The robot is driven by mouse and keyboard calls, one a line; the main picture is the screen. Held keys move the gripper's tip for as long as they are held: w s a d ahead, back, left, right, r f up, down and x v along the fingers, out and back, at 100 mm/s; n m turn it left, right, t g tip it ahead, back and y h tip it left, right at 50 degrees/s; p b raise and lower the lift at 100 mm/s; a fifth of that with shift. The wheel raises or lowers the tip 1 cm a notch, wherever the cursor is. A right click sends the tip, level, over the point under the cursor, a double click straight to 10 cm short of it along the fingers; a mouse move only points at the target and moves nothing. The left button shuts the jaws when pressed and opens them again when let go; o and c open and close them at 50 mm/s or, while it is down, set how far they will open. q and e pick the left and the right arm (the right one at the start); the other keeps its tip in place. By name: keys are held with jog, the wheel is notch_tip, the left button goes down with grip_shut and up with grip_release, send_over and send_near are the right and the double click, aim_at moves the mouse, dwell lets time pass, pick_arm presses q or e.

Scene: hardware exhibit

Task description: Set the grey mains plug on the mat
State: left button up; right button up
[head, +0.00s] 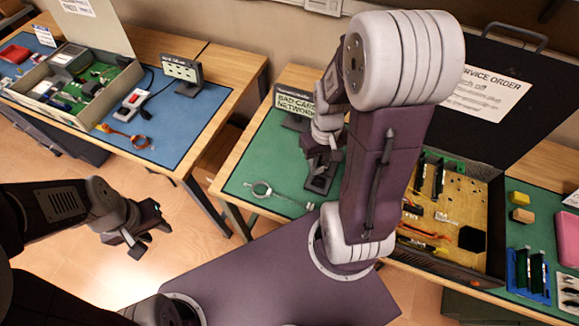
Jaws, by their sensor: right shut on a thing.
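My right gripper (319,182) reaches down over the green mat (243,165) on the right table, left of my big arm links. It is shut on a small dark grey thing, apparently the grey mains plug; the jaws hide most of it, and I cannot tell whether it touches the mat. My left gripper (150,238) hangs over the floor at the lower left, away from both tables, with its fingers apart and nothing between them. My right arm hides the middle of the mat.
A sign (294,104) stands behind. The left table has a blue mat (190,118) and an open box (75,85).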

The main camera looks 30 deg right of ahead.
jog(key=w+a+f, duration=0.1)
jog(key=w+f, duration=0.1)
jog(key=w, duration=0.1)
jog(key=w+a+f, duration=0.1)
jog(key=w+f, duration=0.1)
jog(key=w, duration=0.1)
jog(key=w+a+f, duration=0.2)
jog(key=w, duration=0.1)
notch_tip(320, 180, down, 3)
jog(key=shift+s+f, duration=0.15)
jog(key=shift+d+f, duration=0.1)
jog(key=shift+f, duration=0.25)
jog(key=shift+f+b, duration=0.1)
jog(key=shift+b, duration=0.2)
jog(key=o, duration=1)
